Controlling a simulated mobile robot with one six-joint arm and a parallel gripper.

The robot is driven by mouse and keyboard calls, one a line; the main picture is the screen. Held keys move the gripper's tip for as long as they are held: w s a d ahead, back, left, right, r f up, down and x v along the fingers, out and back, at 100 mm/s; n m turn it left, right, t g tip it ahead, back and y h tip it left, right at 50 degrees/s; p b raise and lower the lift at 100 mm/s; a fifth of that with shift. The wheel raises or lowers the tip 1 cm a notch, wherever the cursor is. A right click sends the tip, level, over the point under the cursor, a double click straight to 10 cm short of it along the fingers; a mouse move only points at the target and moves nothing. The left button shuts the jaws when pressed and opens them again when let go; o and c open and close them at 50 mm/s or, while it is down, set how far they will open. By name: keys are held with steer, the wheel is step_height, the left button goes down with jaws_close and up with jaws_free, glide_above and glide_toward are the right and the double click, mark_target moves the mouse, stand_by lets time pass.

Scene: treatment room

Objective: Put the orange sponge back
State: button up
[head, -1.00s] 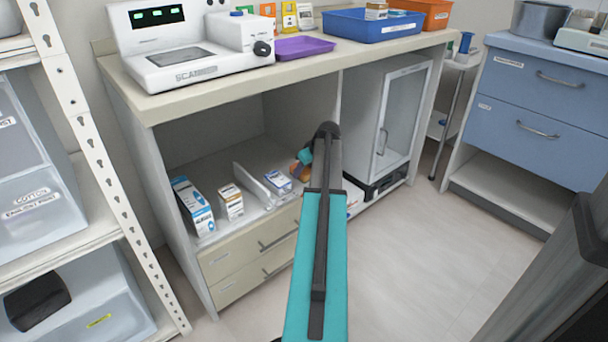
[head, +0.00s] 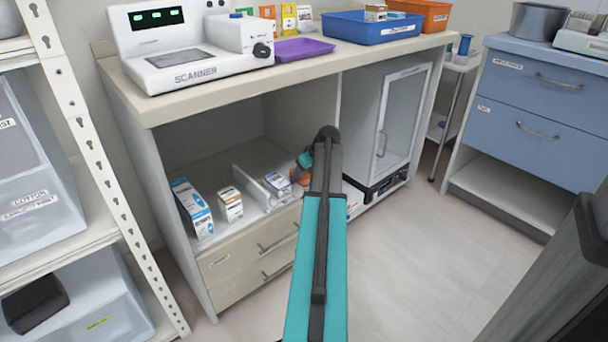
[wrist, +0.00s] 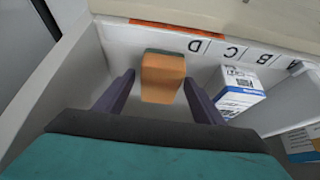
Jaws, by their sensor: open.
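The orange sponge (wrist: 162,80) shows in the wrist view in the compartment by the letter D, with a dark greenish layer along its far edge. My gripper (wrist: 159,77) is open, with one dark finger on each side of the sponge and a visible gap on both sides. In the head view, a small orange-brown patch of the sponge (head: 299,174) shows on the lower shelf under the counter, beside my arm. My arm hides most of the gripper there.
A divider (head: 250,186) and several boxes, including a white-and-blue box (wrist: 237,90), stand near the sponge. The letters D, C, B and A run along a pale strip (wrist: 222,50) behind. The counter (head: 225,92) overhangs the shelf. A glass-door cabinet (head: 397,120) stands right of it.

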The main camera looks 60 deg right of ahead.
steer(key=shift+r, duration=0.1)
steer(key=p+v, duration=0.4)
steer(key=v, duration=0.8)
steer(key=shift+d, duration=0.1)
stand_by(0.6)
